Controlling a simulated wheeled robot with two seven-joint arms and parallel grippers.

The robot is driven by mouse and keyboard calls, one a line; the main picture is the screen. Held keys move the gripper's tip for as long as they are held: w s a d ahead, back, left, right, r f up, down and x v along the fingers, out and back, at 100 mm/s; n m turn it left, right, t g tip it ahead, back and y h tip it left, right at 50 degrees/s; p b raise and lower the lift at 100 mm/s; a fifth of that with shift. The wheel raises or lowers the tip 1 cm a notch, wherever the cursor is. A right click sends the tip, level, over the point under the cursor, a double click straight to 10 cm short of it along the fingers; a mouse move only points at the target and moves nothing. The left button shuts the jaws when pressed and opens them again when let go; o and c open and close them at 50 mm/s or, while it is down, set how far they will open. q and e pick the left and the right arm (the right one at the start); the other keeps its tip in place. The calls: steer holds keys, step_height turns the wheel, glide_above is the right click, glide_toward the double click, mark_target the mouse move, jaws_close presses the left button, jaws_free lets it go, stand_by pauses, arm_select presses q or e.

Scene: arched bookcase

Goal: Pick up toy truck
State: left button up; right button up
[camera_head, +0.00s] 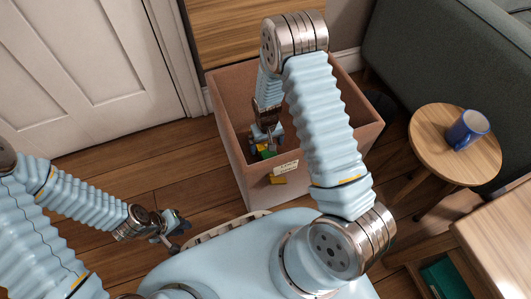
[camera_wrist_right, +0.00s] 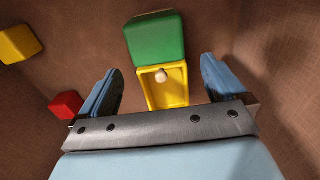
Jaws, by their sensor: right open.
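A green and yellow toy that looks like the toy truck (camera_wrist_right: 157,42) lies inside the brown box. In the right wrist view its green block part is beyond the fingertips, and its yellow tray-like part with a small pale knob is between the fingers. My right gripper (camera_wrist_right: 163,82) is open, with one blue finger on each side of the yellow part and a visible gap to each. In the head view my right gripper (camera_head: 266,138) reaches down into the box and partly hides the toy. My left gripper (camera_head: 172,228) hangs over the floor, away from the box; its opening is unclear.
The box (camera_head: 229,152) has tall walls around my right gripper. A red block (camera_wrist_right: 66,104) and a yellow block (camera_wrist_right: 18,43) lie in it.

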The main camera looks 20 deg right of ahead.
steer(key=f, duration=0.2)
steer(key=f+b, duration=0.1)
steer(key=f, duration=0.2)
steer(key=shift+w+a+f, duration=0.1)
steer(key=shift+w+f, duration=0.1)
steer(key=shift+f, duration=0.05)
steer(key=shift+r, duration=0.1)
steer(key=c, duration=1.4)
